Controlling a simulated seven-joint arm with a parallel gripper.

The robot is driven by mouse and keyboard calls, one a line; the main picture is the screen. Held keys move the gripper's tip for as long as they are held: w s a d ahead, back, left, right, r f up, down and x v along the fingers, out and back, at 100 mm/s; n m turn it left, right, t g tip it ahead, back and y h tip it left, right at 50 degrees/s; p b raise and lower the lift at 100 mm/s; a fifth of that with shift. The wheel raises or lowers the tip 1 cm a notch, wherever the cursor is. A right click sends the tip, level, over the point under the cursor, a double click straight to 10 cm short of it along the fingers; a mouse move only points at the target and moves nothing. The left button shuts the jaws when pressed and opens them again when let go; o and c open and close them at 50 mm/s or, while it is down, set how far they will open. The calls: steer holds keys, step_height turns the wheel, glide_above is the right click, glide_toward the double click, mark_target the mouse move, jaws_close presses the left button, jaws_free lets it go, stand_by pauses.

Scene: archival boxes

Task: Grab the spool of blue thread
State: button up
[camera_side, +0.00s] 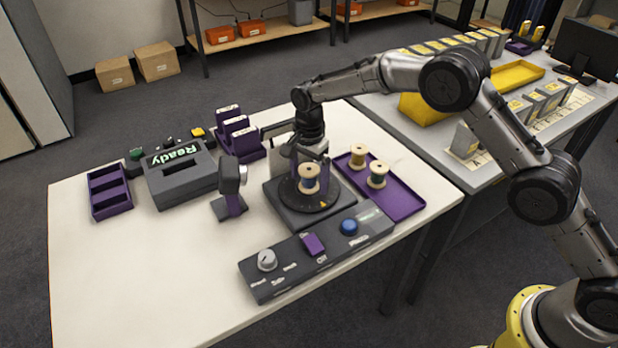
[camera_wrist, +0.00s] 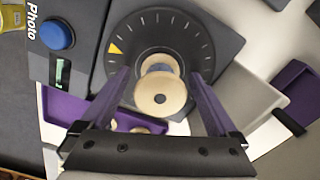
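A wooden spool of blue thread (camera_side: 309,185) stands upright on the round black turntable (camera_side: 290,205). In the wrist view my gripper (camera_wrist: 160,76) is open, one finger on each side of the spool, with visible gaps between. Two more spools with dark thread (camera_side: 357,158) (camera_side: 378,176) stand on a purple tray (camera_side: 405,205) to the right.
A control panel (camera_side: 275,274) with a knob and blue button lies in front of the turntable. A camera on a purple stand (camera_side: 231,192) stands close at left. The table's front left is clear.

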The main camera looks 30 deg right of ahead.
jaws_close()
steer(key=shift+r, duration=0.1)
